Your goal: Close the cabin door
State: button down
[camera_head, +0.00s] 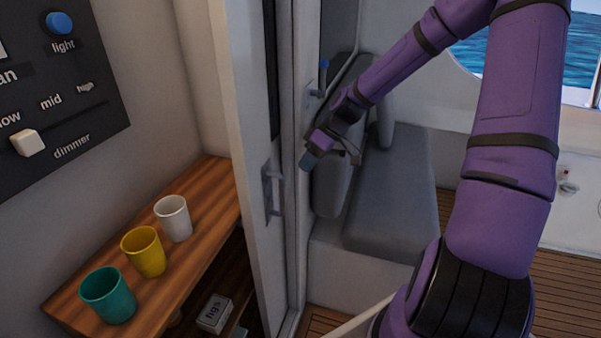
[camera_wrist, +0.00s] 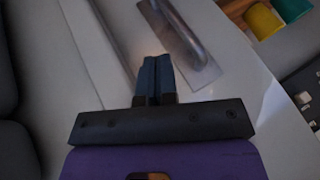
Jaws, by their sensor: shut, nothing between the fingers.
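The white cabin door (camera_head: 250,100) stands at the centre-left of the head view, with the seating area visible past its right edge. Its grey metal handle (camera_head: 273,192) is on the face near that edge; the handle also shows in the wrist view (camera_wrist: 185,38). My gripper (camera_head: 308,161) is to the right of the handle and a little higher in the head view, by the door's edge side. In the wrist view its dark blue fingers (camera_wrist: 155,78) are together and empty, pointing toward the door near the handle. I cannot tell whether they touch the door.
A wooden shelf (camera_head: 215,190) at left carries a teal cup (camera_head: 109,296), a yellow cup (camera_head: 143,252) and a white cup (camera_head: 174,218). A dimmer panel (camera_head: 60,90) is above. A grey bench (camera_head: 395,205) lies beyond my arm. Wooden floor shows at lower right.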

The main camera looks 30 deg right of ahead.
jog(key=x, duration=0.8)
jog(key=shift+a+f, duration=0.25)
jog(key=shift+f, duration=0.05)
